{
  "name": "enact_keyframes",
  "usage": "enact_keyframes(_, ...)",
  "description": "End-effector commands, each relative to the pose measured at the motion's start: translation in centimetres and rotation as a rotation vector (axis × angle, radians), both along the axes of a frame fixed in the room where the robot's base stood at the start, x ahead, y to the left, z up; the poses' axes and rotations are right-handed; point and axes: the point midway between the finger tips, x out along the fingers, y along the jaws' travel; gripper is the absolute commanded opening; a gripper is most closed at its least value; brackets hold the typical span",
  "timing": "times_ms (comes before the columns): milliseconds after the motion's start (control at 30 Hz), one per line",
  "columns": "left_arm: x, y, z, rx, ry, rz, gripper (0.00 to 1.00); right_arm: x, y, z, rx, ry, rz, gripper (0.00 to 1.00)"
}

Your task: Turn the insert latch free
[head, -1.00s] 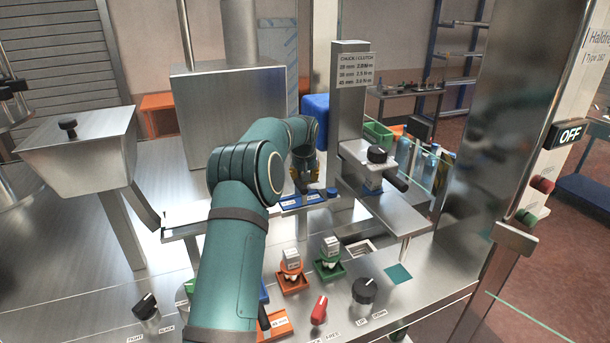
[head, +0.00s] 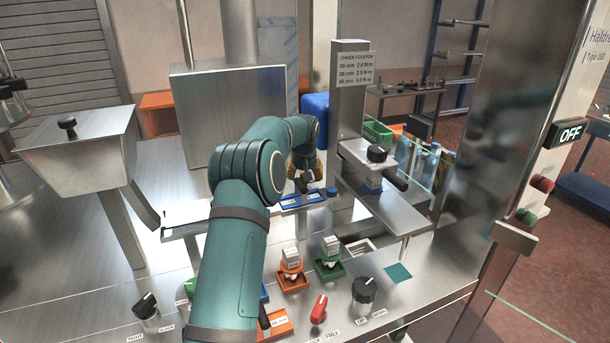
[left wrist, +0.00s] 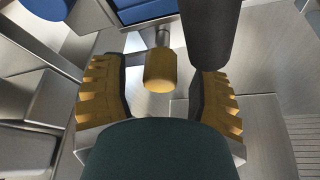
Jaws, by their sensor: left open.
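My left gripper (head: 306,178) is in the middle of the head view, above the blue insert (head: 303,199) on the steel rail. My forearm partly hides this area. In the left wrist view the gripper (left wrist: 160,98) is open, with a yellow-padded finger on each side. A brass-coloured knob (left wrist: 160,72) on a short metal stem lies between the fingers, apart from both; it looks like the insert latch. Its stem runs up to the blue insert (left wrist: 145,10). A dark cylinder (left wrist: 207,35) is close to the right finger. My right gripper does not show.
Orange (head: 292,280) and green (head: 329,268) holders, a red lever (head: 319,309) and black dials (head: 364,290) are in front.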

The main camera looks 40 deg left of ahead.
Motion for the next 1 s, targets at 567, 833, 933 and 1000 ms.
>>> enact_keyframes(567,-2.9,-2.2,9.0,0.001,-0.001,-0.001,0.61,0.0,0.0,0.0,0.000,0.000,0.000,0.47)
enact_keyframes(833,-3.6,-2.7,10.9,0.000,0.000,0.000,0.61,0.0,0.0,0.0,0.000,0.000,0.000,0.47)
enact_keyframes(933,-3.6,-2.7,11.0,0.000,0.000,0.000,0.61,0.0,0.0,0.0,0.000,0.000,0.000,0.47)
enact_keyframes(1000,-3.6,-2.7,11.0,0.000,0.000,0.000,0.61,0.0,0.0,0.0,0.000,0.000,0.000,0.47)
